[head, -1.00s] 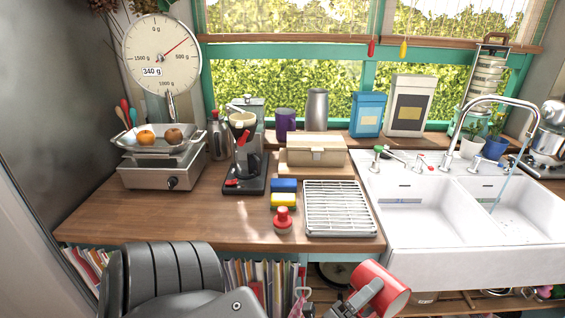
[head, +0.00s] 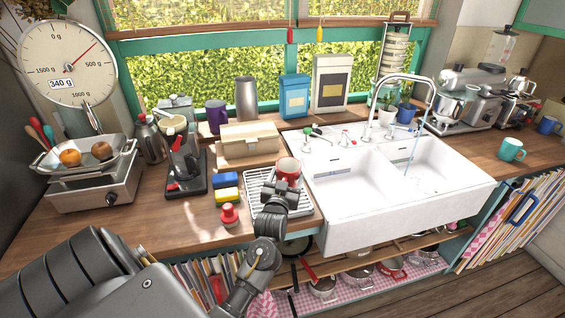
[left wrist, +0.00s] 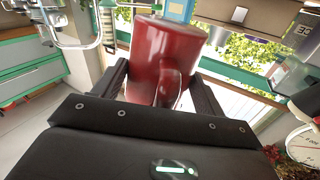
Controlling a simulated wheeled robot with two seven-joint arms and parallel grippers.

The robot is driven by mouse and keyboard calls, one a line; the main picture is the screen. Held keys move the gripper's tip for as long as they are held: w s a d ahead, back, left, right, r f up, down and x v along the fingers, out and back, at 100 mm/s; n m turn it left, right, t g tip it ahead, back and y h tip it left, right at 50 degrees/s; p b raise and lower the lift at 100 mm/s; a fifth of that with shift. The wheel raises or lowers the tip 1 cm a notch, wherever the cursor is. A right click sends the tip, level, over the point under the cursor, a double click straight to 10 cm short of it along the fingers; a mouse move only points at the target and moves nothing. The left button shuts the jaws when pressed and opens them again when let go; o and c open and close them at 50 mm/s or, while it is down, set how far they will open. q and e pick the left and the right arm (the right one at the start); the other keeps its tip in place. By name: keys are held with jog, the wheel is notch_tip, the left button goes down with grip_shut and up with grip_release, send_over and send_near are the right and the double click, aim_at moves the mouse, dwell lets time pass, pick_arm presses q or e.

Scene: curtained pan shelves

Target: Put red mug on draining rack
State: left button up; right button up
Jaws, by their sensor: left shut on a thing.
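The red mug (head: 288,168) is over the right back part of the white draining rack (head: 254,180). My left gripper (head: 286,186) is shut on it, and my arm covers part of the rack. In the left wrist view the mug (left wrist: 165,58) fills the space between the two dark fingers, its handle facing the camera. The mug looks roughly upright. I cannot tell whether its base touches the rack. My right gripper is not in view.
The white double sink (head: 340,190) is just right of the rack. A beige bread box (head: 248,141) stands behind.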

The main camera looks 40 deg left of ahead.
pick_arm(q)
jog(key=shift+w+a+r+n+g, duration=0.15)
jog(key=shift+w+a+n, duration=0.2)
jog(key=shift+a, duration=0.2)
jog(key=shift+w+a+r+n+g, duration=0.15)
jog(key=shift+w+a+n, duration=0.05)
jog(key=shift+a+n, duration=0.3)
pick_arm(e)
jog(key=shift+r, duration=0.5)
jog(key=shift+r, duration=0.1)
pick_arm(q)
jog(key=shift+r+p, duration=0.1)
jog(key=shift+p, duration=0.35)
jog(key=shift+s+f+b, duration=0.1)
jog(key=shift+f+b, duration=1.6)
jog(key=shift+f, duration=0.85)
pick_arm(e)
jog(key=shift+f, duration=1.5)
pick_arm(q)
jog(key=shift+f, duration=0.1)
jog(key=shift+f+b, duration=0.4)
jog(key=shift+f, duration=0.25)
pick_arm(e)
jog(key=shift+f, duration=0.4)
pick_arm(q)
jog(key=shift+f, duration=0.25)
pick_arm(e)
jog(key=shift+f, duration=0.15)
